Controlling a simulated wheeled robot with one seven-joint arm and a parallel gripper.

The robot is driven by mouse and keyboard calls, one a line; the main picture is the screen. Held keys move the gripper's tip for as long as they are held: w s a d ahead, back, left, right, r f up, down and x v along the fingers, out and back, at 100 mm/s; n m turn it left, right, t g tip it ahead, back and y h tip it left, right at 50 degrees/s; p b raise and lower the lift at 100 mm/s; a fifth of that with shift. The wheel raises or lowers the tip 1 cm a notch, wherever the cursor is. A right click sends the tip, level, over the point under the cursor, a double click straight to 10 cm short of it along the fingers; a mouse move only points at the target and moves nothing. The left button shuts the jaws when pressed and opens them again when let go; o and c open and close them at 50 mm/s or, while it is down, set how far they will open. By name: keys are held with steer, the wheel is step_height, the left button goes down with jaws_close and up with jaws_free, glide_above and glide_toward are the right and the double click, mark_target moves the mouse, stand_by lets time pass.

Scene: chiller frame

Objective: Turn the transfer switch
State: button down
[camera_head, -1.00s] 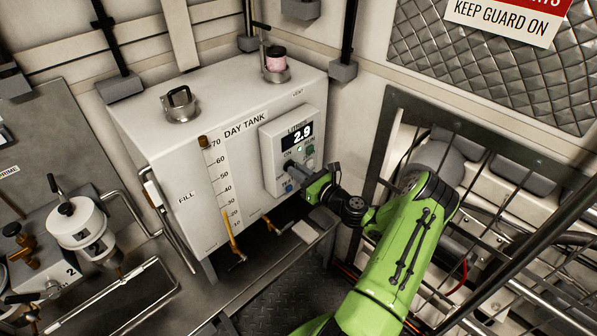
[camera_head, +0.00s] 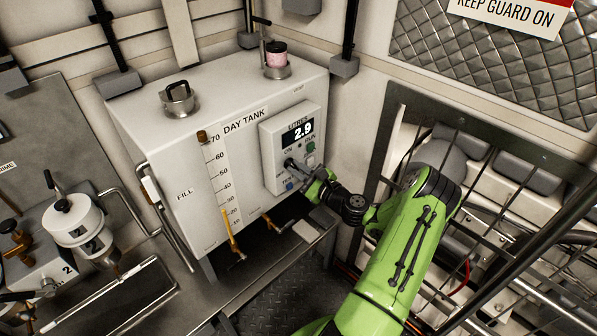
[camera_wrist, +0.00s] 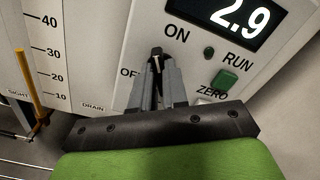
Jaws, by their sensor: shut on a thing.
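The transfer switch is a small dark knob (camera_wrist: 157,58) on the front of the grey control box (camera_head: 268,160) fixed to the day tank. It sits between the ON and OFF labels in the wrist view. My gripper (camera_wrist: 158,75) is shut on the knob, with one grey finger on each side of it. Its narrow black lever stands nearly upright in the wrist view. In the head view my gripper (camera_head: 296,166) meets the box front from the lower right. The fingers hide the lower part of the knob and part of the OFF label.
The display (camera_head: 298,131) above reads 2.9. A green RUN button (camera_wrist: 224,79) and a pale ZERO button (camera_wrist: 205,99) lie right of the fingers. A barred guard frame (camera_head: 480,190) stands close to my arm's right.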

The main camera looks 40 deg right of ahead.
steer(key=n+b, duration=0.2)
steer(key=n, duration=0.1)
steer(key=n+b, duration=0.3)
steer(key=n, duration=0.1)
steer(key=n+b, duration=0.3)
steer(key=n, duration=0.1)
steer(key=shift+a+f, duration=0.15)
steer(key=shift+f, duration=0.25)
steer(key=shift+n, duration=0.5)
steer(key=c, duration=1.1)
jaws_free()
steer(key=shift+c, duration=0.2)
steer(key=shift+s, duration=0.1)
steer(key=s+p, duration=0.1)
steer(key=s, duration=1.4)
steer(key=shift+s+d, duration=0.2)
steer(key=shift+s, duration=0.1)
